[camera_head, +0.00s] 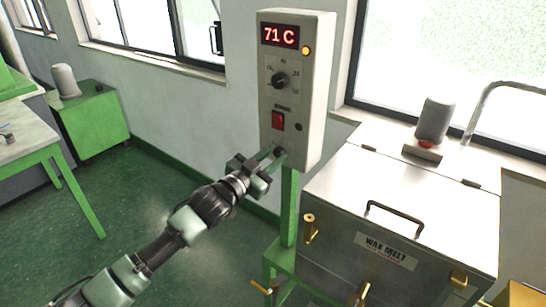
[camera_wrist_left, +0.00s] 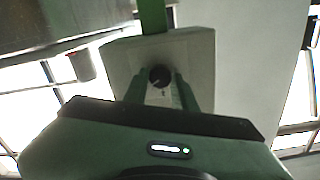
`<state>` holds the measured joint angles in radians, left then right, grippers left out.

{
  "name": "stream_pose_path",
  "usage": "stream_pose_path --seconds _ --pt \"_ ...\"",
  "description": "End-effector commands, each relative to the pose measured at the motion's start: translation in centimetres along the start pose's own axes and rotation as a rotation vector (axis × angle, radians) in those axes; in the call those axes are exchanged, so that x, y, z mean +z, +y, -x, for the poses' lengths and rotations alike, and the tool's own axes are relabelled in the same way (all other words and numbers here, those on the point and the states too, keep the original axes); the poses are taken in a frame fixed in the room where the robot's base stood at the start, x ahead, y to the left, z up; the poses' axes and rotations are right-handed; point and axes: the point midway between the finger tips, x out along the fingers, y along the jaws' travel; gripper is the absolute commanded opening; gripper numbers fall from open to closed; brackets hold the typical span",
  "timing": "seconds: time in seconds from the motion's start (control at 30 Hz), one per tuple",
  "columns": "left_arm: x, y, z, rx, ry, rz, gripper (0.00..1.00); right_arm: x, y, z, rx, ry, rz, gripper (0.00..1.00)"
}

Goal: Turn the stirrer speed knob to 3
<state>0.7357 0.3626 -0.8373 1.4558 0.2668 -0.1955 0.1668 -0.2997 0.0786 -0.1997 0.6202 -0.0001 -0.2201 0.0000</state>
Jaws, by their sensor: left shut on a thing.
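A pale control box (camera_head: 315,100) stands on a green post, with a red "71 C" display on top. Its lowest small black knob (camera_head: 281,151) is near the bottom of the face. I take it to be the stirrer speed knob; its scale and setting are too small to read. My left gripper (camera_head: 275,156) reaches it from the lower left and is shut on it. In the left wrist view the dark knob (camera_wrist_left: 160,76) sits between the green fingertips (camera_wrist_left: 161,84), with the box seen upside down. My right gripper is in neither view.
Above are a larger black dial (camera_head: 279,80), a red switch (camera_head: 278,121) and a small dark button (camera_head: 298,127). The wax melt tank (camera_head: 400,225), with a lid handle and brass fittings, stands close on the right.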

Motion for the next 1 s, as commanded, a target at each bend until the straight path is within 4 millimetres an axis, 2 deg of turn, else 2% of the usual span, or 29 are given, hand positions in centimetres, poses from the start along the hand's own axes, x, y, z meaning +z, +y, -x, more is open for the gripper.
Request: stream_pose_path --seconds 0.23,0.27,0.33,0.73,1.0 --pt "0.2 0.0 0.0 0.000 -0.003 -0.003 0.00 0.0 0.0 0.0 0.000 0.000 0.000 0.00" --pt "0.2 0.0 0.0 0.000 -0.003 -0.003 0.29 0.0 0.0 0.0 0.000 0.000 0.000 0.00" --pt "0.2 0.0 0.0 0.000 -0.003 -0.003 0.48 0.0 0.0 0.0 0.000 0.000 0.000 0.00" --pt "0.1 0.0 0.5 0.000 -0.001 -0.001 0.48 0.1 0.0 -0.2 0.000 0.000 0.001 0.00" --pt "0.4 0.0 4.3 0.000 -0.002 -0.002 0.48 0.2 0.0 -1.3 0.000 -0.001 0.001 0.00"
